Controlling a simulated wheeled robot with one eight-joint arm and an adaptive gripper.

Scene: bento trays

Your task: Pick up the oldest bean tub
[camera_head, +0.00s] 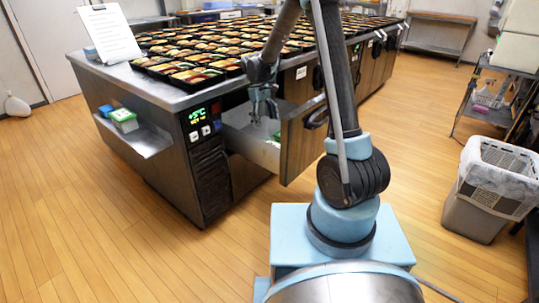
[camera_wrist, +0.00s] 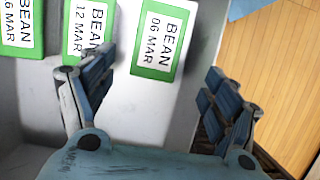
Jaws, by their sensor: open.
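In the wrist view three bean tubs with green rims and white labels lie in a pale drawer. The tub labelled BEAN 06 MAR (camera_wrist: 156,38) is nearest the middle, just beyond and between my fingers. The tub labelled BEAN 12 MAR (camera_wrist: 92,25) is left of it, partly covered by my left finger. A third tub (camera_wrist: 20,25), at the left edge, has its date cut off, ending in 6 MAR. My gripper (camera_wrist: 160,70) is open and empty; in the head view my gripper (camera_head: 263,108) is over the open drawer (camera_head: 248,143).
The drawer front (camera_head: 303,138) stands out from the steel counter (camera_head: 165,95), close to my arm. Bento trays (camera_head: 195,76) cover the counter top. Small tubs (camera_head: 123,116) sit on a side shelf. A lined bin (camera_head: 478,205) stands at right.

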